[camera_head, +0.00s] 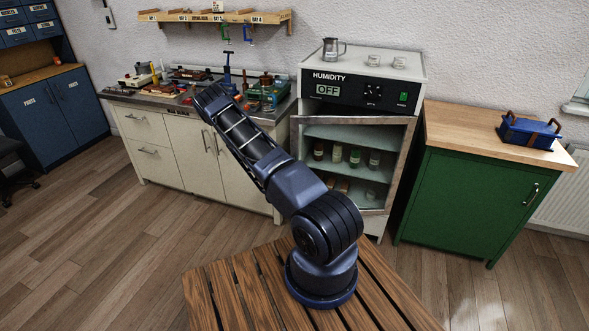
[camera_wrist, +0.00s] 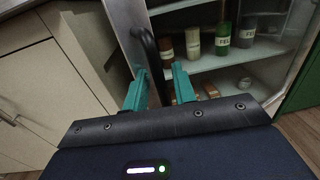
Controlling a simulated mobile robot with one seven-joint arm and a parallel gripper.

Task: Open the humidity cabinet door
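The humidity cabinet (camera_head: 355,92) stands against the wall, with a display reading OFF. Its glass door (camera_head: 398,165) has a pale metal frame and covers the front. In the wrist view, a dark upright handle (camera_wrist: 146,48) sits on the door's left frame strip (camera_wrist: 122,28). My gripper (camera_wrist: 158,78) has two teal fingers spread apart, with the handle's lower end between or just beyond their tips. Contact is unclear. The head view hides my gripper behind my arm.
A white workbench (camera_head: 170,145) with tools stands left of the cabinet, and a green cabinet (camera_head: 465,195) stands to its right. Several labelled bottles (camera_wrist: 222,38) stand on the shelves inside. Open wooden floor (camera_head: 100,260) lies in front at left.

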